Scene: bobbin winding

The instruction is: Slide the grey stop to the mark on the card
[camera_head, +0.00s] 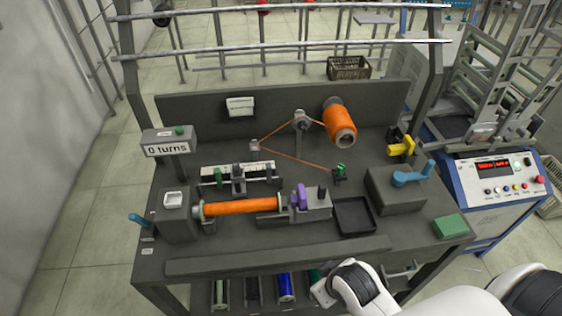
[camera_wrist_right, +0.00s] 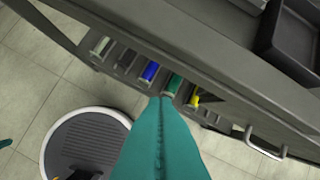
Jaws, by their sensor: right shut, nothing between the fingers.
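A white card strip with small marks (camera_head: 251,168) stands behind a rail on the bench, left of centre in the head view. A dark grey block, apparently the grey stop (camera_head: 238,184), sits near the rail's middle. The mark on the card is too small to make out. My right gripper (camera_wrist_right: 166,100) shows in the wrist view as two teal fingers shut together, empty, above the front shelf and well away from the stop. In the head view my right arm (camera_head: 362,285) is at the bench's front edge. My left gripper is not in view.
An orange roll (camera_head: 240,207) lies in front of the rail. A black tray (camera_head: 354,215), a grey box with a blue lever (camera_head: 395,192) and a green block (camera_head: 450,226) are to the right. Several coloured spools lie in the shelf (camera_wrist_right: 125,62) below the front edge.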

